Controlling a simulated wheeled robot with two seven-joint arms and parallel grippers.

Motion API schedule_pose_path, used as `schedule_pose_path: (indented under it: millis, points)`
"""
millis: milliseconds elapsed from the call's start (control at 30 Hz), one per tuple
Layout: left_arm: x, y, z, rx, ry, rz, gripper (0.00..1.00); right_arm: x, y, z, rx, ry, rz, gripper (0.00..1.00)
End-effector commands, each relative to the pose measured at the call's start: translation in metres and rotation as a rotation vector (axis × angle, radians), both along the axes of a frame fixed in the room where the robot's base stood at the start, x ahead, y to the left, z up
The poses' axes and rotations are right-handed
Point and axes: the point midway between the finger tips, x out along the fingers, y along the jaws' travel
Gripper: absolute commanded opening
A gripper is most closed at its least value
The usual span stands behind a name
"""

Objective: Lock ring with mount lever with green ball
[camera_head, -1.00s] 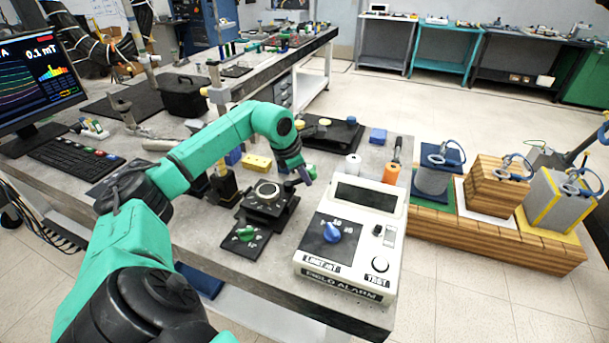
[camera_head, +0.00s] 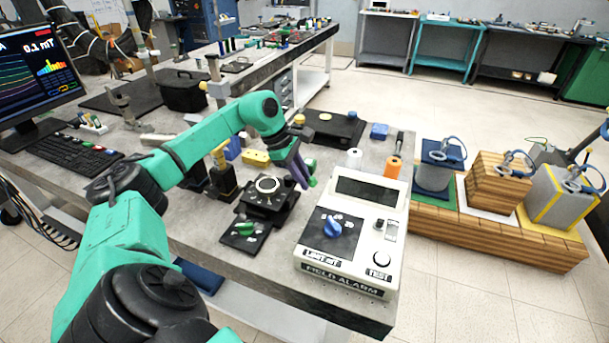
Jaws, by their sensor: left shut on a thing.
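The silver ring (camera_head: 268,184) sits on a black stepped mount (camera_head: 262,207) on the bench. My left gripper (camera_head: 305,182) reaches down just right of the ring, its purple fingers shut. A small green ball (camera_head: 313,182) shows at the fingertips, and the fingers appear to be on it. The lever's arm is mostly hidden behind the fingers. My right gripper is not in view.
A black plate with a green knob (camera_head: 243,229) lies in front of the mount. The white field alarm box (camera_head: 340,276) with a blue dial stands close on the right. A yellow block (camera_head: 256,157) and an orange spool (camera_head: 393,168) are behind.

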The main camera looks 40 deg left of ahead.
Motion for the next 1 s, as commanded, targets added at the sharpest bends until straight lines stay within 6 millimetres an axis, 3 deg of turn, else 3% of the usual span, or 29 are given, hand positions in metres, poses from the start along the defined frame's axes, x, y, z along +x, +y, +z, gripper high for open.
schedule_pose_path:
  millis: [667,700,767,1000]
  points:
    - [-0.0017,-0.0010,0.0048,-0.001,-0.014,-0.086,0.00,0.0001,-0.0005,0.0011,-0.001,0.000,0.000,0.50]
    - [-0.0017,-0.0010,0.0048,-0.001,-0.014,-0.086,0.24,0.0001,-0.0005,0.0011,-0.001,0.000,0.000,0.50]
    - [-0.0019,-0.0011,0.0046,-0.002,-0.013,-0.086,0.47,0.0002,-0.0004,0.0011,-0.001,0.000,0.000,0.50]
    - [-0.0031,-0.0011,0.0020,-0.001,-0.006,-0.085,0.50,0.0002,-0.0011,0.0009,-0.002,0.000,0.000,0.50]
